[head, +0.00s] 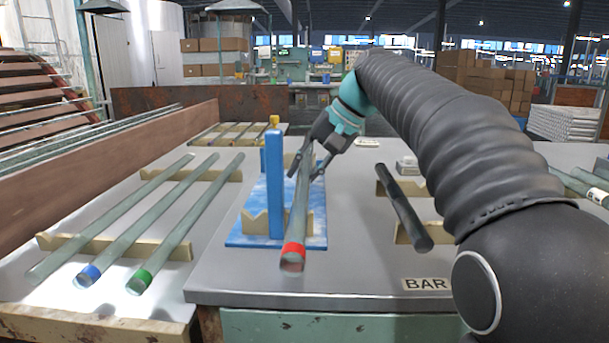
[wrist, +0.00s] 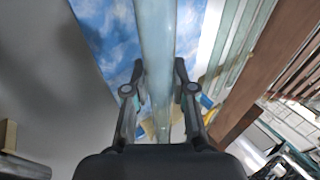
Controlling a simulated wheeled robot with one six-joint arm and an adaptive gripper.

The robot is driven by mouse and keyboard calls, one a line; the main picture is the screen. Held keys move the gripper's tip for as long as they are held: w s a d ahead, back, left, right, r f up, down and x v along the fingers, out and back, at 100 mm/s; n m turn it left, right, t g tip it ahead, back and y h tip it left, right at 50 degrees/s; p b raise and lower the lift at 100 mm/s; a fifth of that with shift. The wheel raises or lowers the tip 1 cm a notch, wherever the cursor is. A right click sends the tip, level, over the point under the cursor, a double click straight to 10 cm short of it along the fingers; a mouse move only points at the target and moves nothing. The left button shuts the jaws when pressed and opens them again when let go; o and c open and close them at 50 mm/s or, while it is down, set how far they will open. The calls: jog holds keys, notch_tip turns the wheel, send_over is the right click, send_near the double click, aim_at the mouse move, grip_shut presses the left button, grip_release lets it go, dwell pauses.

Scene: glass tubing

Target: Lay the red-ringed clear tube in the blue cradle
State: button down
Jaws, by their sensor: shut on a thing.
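The red-ringed clear tube (head: 298,215) runs lengthwise over the right part of the blue cradle (head: 240,240), with its red-banded end toward me, past the cradle's front edge. My gripper (head: 308,168) is shut on the tube toward its far end. In the wrist view the tube (wrist: 156,45) passes between the two fingers (wrist: 158,85), above the cradle's mottled blue base (wrist: 110,35). A tall blue post (head: 274,185) stands left of the tube. The tube hides part of the front beige notched block (head: 257,224); whether it touches the notch I cannot tell.
A dark bar (head: 404,208) lies on beige supports to the right, near a BAR label (head: 425,284). Blue-ringed (head: 145,228) and green-ringed (head: 185,226) tubes lie on a rack at left. The grey tabletop (head: 350,260) is clear between cradle and bar.

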jog(key=shift+f, duration=0.35)
jog(key=c, duration=1)
grip_release()
jog(key=shift+o, duration=0.2)
jog(key=shift+r, duration=0.35)
jog(key=p+v, duration=0.3)
jog(key=v, duration=0.9)
jog(key=shift+p, duration=0.35)
